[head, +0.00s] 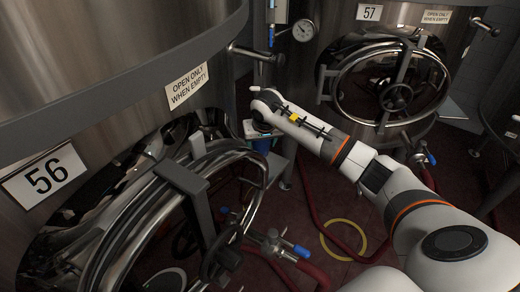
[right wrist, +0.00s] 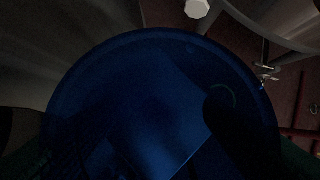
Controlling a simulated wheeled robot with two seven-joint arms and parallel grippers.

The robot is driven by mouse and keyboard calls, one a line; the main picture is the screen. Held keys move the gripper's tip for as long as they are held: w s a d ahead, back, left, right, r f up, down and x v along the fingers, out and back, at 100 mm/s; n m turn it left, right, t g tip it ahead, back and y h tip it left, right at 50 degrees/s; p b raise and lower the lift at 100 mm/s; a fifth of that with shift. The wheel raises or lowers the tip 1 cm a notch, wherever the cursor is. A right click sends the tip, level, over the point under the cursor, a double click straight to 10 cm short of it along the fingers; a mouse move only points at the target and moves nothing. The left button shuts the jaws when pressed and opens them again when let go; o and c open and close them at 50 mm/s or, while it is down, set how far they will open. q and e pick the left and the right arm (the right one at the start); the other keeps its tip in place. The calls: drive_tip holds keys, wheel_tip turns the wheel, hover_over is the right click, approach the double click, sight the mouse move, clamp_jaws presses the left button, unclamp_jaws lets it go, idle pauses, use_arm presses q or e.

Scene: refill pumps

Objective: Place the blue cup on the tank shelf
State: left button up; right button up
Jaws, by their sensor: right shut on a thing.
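The blue cup (head: 262,146) shows in the head view as a small blue patch just below the end of my right arm, between the two tanks. It fills most of the right wrist view (right wrist: 160,100), seen close up with its round rim toward the camera. My right gripper (head: 262,131) is shut on the cup; its fingers are dark and mostly hidden. My left gripper is not in view.
Tank 56 (head: 100,130) with its round steel hatch fills the left. Tank 57 (head: 340,60) with a hatch wheel (head: 396,97) stands behind. A gauge (head: 303,30), blue-handled valves (head: 300,251) and red hoses (head: 312,205) are nearby. A yellow ring (head: 343,240) lies on the floor.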

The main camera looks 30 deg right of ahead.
sight(262, 152)
wheel_tip(262, 152, down, 4)
drive_tip(key=shift+s+p, duration=0.1)
drive_tip(key=shift+p, duration=0.5)
drive_tip(key=shift+a+f+p, duration=0.1)
drive_tip(key=shift+a+p, duration=0.1)
drive_tip(key=shift+p, duration=0.1)
drive_tip(key=shift+f, duration=0.2)
drive_tip(key=o, duration=0.5)
drive_tip(key=shift+f+b, duration=0.15)
drive_tip(key=shift+b, duration=0.15)
drive_tip(key=o, duration=0.4)
